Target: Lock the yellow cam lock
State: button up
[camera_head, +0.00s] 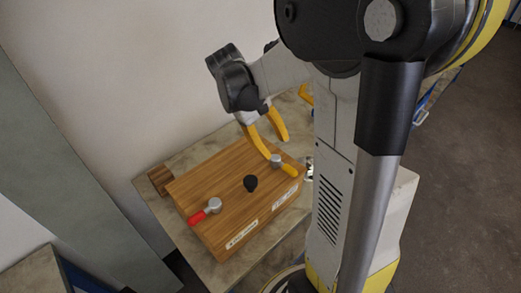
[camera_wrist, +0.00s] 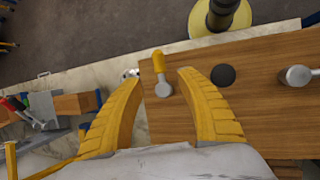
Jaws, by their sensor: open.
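The yellow cam lock (camera_head: 289,169) sits on top of a wooden box (camera_head: 222,180), near its right end, with a silver round pivot and a yellow handle. In the head view the handle points toward the lower right. In the wrist view the cam lock (camera_wrist: 159,65) shows between my fingertips, its handle pointing up, toward the box edge. My gripper (camera_head: 276,149) is open and empty, its yellow fingers pointing down close to the cam lock. The fingers (camera_wrist: 162,76) show no clear contact with it.
A red-handled cam lock (camera_head: 207,210) sits at the box's left end. The box rests on a stone-look table (camera_head: 197,147) against a wall. Metal tools (camera_wrist: 40,110) lie left in the wrist view.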

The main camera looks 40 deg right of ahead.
aim_at(288, 168)
jog(key=b+x, duration=0.2)
jog(key=x, duration=0.8)
jog(key=shift+s+d+f, duration=0.1)
jog(key=shift+s, duration=0.05)
grip_shut()
